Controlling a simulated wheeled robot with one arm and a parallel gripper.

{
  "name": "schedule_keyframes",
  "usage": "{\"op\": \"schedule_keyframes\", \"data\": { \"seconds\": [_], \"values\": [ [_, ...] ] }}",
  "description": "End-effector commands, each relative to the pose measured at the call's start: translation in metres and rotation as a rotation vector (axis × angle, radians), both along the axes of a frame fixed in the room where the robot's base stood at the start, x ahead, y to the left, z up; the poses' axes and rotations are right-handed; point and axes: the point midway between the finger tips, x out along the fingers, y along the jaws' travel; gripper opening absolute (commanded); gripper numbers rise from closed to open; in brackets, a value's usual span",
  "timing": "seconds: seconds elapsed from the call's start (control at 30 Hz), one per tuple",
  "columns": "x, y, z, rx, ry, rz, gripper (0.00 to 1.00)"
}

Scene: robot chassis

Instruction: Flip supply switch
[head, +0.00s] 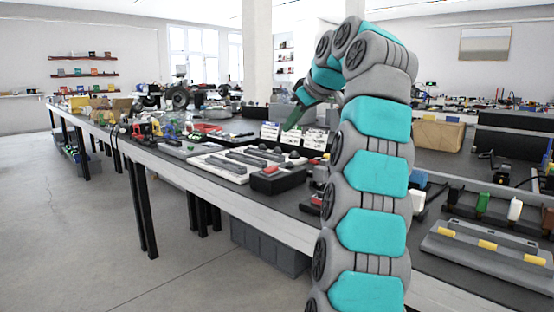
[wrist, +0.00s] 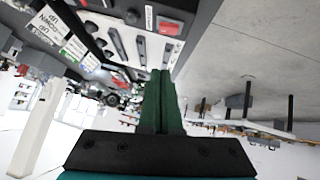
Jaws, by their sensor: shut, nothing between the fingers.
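A light panel (head: 222,168) with dark bars and knobs lies on the long bench in the head view. A dark box (head: 278,180) with a red part on top sits at its near right corner. I cannot tell which part is the supply switch. My gripper (head: 288,127) is above the panel's far right side, apart from it. Its green fingers (wrist: 161,72) are shut and empty in the wrist view.
A grey fixture with yellow blocks (head: 487,245) lies at right. Tools and parts crowd the bench further left. The floor (head: 80,230) at left is clear.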

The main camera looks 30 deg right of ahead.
Motion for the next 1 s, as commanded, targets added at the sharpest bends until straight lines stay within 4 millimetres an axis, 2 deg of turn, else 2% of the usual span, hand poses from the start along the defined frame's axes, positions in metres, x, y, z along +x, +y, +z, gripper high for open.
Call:
{"op": "schedule_keyframes", "data": {
  "seconds": [0.2,0.37,0.87,1.0],
  "values": [
    [0.0,0.0,0.0,0.001,0.0,0.0,0.0],
    [0.007,0.002,-0.009,0.002,0.002,0.0,0.0],
    [0.075,0.012,-0.076,0.002,0.004,0.0,0.0],
    [0.071,0.009,-0.083,0.003,0.001,0.001,0.0]
  ]
}}
